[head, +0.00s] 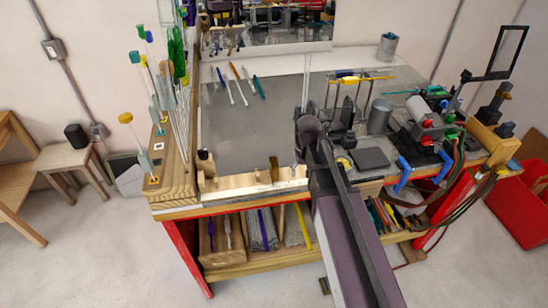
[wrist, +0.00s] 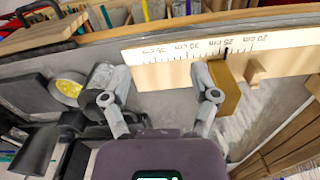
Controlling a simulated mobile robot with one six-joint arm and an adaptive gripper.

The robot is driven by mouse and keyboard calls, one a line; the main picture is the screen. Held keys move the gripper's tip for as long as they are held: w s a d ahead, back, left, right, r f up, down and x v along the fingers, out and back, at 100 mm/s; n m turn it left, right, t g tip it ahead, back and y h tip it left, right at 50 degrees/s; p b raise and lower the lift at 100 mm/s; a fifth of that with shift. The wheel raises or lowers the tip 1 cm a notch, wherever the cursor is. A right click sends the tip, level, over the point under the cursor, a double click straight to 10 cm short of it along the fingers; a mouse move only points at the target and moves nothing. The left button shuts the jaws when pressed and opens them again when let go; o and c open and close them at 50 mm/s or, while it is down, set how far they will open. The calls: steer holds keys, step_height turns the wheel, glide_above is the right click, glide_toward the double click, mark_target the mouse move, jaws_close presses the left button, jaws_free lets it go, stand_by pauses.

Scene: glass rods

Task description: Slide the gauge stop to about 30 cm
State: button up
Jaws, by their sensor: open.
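The gauge is a pale wooden strip (head: 240,181) along the front edge of the bench. Its centimetre scale (wrist: 160,70) shows upside down in the wrist view, with marks from 20 to 35 cm. The gauge stop is a brass-coloured block (head: 274,170), which also shows in the wrist view (wrist: 229,90). Its dark edge lies near the 25 cm mark. My gripper (wrist: 156,86) is open, with nothing between its fingers. Its right finger is right beside the stop's left side; I cannot tell whether they touch. In the head view my arm hides the fingers.
Glass rods stand in a wooden rack (head: 172,180) at the bench's left end. Several rods lie on the grey bench top (head: 235,125). A metal can (head: 380,116) and a dark flat pad (head: 370,158) are right of my arm. A yellow disc (wrist: 68,88) is near my left finger.

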steer(key=n+p, duration=0.1)
steer(key=p, duration=0.6)
glide_toward(274, 162)
steer(key=shift+w+r, duration=0.15)
steer(key=shift+r, duration=0.4)
steer(key=shift+f, duration=0.1)
step_height(274, 162, down, 14)
steer(key=b, duration=1.3)
steer(key=shift+r, duration=0.2)
jaws_close()
